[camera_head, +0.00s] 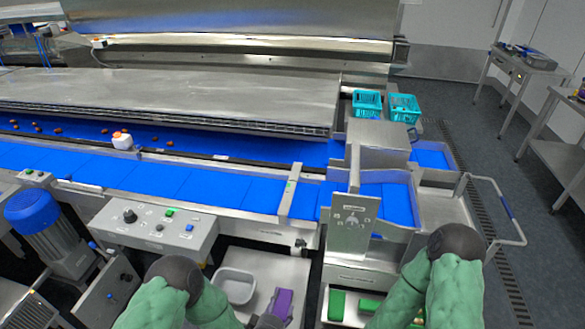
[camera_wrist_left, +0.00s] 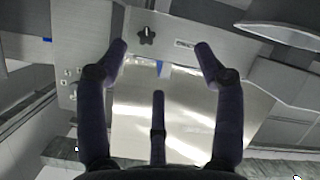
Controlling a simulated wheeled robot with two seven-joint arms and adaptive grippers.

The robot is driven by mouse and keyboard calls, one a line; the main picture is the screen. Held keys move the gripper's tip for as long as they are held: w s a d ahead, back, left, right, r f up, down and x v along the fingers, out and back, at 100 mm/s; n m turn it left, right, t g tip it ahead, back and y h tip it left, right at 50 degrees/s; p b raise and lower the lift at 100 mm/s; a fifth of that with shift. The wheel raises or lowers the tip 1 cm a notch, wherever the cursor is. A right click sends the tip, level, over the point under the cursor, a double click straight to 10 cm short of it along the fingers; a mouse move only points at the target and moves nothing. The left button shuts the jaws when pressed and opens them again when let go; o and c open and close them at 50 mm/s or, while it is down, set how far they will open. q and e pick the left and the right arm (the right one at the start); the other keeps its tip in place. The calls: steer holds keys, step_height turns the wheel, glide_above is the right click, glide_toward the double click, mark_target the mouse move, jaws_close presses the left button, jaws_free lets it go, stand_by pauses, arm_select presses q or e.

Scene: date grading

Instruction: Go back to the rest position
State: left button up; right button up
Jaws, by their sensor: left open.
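My left gripper (camera_head: 281,304) shows as a purple shape at the bottom middle of the head view, low in front of the machine and right of a grey bin. In the left wrist view the left gripper (camera_wrist_left: 160,60) has its dark purple fingers spread wide apart, with nothing between them. Behind the fingers there is a bright metal surface (camera_wrist_left: 185,110) and a grey panel with a black knob (camera_wrist_left: 147,36). My right arm's green sleeve and dark elbow show at the lower right of the head view, but its gripper cannot be seen.
A blue conveyor belt (camera_head: 235,191) crosses the machine, with several brown dates on its far lane. A control box (camera_head: 153,226) stands in front. The grey bin (camera_head: 220,271) and green blocks (camera_head: 337,305) lie low. Teal baskets (camera_head: 404,107) stand behind. Floor (camera_head: 470,140) is open at right.

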arm_select(q)
steer(key=f+g, duration=0.1)
steer(key=f, duration=0.1)
steer(key=a+f+b, duration=0.1)
steer(key=s+f+g, duration=0.1)
steer(key=f, duration=0.1)
steer(key=shift+s+a+f+m+g+b, duration=0.1)
steer(key=shift+a+f+m+g+b, duration=0.1)
steer(key=shift+f+m+g+b, duration=0.15)
steer(key=s+a+f+m+g+b, duration=0.1)
steer(key=s+a+f+g+b, duration=0.1)
steer(key=s+f+g, duration=0.3)
steer(key=s+a+f+m+g+h+b, duration=0.1)
steer(key=s+f+g, duration=0.4)
steer(key=s, duration=0.6)
steer(key=shift+a+f+b, duration=0.45)
steer(key=shift+f+b, duration=0.25)
steer(key=shift+b, duration=0.45)
steer(key=shift+m, duration=0.25)
stand_by(4.1)
